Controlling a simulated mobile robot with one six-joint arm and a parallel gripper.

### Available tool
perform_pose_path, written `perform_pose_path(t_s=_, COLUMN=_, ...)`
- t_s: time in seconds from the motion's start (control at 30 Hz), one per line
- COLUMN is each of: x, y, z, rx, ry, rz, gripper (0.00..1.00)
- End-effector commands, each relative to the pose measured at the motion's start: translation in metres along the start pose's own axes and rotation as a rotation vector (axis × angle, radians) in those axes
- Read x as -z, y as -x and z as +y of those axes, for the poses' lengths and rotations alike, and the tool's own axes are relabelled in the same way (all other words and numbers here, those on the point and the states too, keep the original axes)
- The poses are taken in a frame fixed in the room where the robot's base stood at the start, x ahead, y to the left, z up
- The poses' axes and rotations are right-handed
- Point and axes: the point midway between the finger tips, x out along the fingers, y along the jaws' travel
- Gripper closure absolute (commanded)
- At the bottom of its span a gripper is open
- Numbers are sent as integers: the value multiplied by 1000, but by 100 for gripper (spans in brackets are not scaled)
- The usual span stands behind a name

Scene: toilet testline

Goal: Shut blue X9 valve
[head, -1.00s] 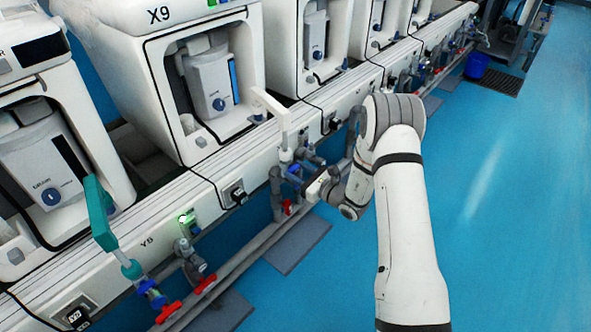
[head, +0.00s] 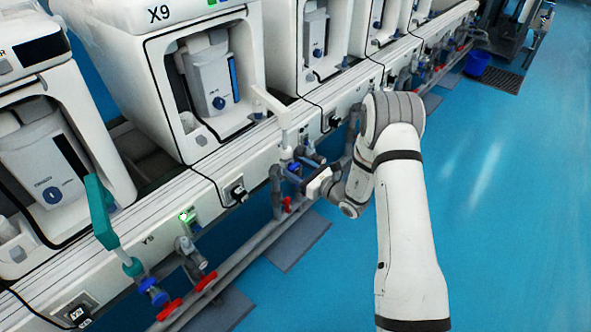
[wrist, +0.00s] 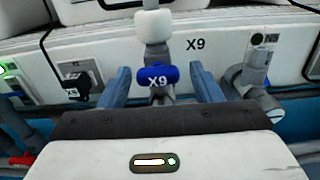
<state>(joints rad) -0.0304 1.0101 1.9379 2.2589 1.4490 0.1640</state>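In the wrist view my gripper (wrist: 160,68) is open, with one blue-grey finger on each side of the handle and a gap on both sides. Whether the fingertips reach past the handle is hard to tell. The lower part of the valve is hidden by the gripper body.
A black socket plug (wrist: 76,86) is to the left and a grey pipe fitting (wrist: 257,75) to the right. Red valve handles (head: 287,204) sit on the pipes below. The blue floor (head: 500,200) at right is clear.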

Motion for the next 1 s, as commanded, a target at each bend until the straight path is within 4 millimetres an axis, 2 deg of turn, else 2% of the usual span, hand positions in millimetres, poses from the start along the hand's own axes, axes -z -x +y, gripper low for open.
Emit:
perform_pose_path(t_s=0.33, x=0, y=4, z=1, rx=-1, ry=-1, rz=2, gripper=36)
perform_pose_path(t_s=0.47, x=0, y=20, z=0, rx=1, ry=-1, rz=4, gripper=36)
perform_pose_path(t_s=0.7, x=-1, y=61, z=-1, rx=2, ry=-2, rz=2, gripper=36)
perform_pose_path(t_s=0.83, x=0, y=73, z=-1, rx=0, ry=-1, rz=2, gripper=36)
perform_pose_path(t_s=1.0, x=1, y=78, z=0, rx=-1, ry=-1, rz=1, gripper=36)
